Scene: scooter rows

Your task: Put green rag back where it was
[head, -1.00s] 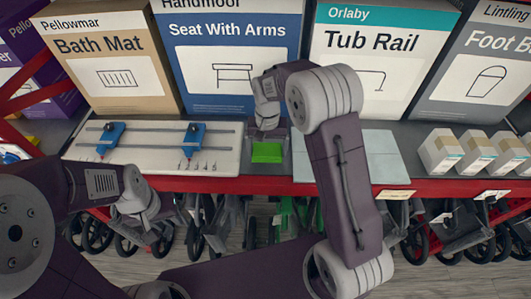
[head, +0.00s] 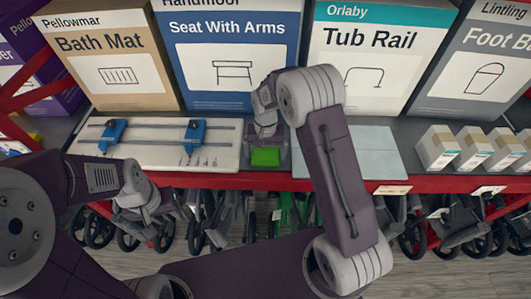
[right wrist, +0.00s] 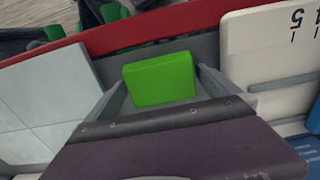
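The green rag (head: 265,157) is a small, bright green folded block just above or on the shelf, in the gap between a white rail board and a pale tiled panel. In the right wrist view the rag (right wrist: 160,79) lies between the fingers of my right gripper (right wrist: 162,78), with a finger close against each side. My right gripper (head: 266,152) points down at the shelf in the head view, its fingers around the rag. My left gripper (head: 138,198) is at the lower left, away from the rag; its fingers are not clear.
The white board (head: 85,146) with blue sliders lies left of the rag; the pale tiled panel (head: 375,150) lies right. Large boxes, such as Seat With Arms (head: 232,45), stand behind. Small white boxes (head: 437,150) stand at right. The red shelf edge (head: 220,181) runs in front.

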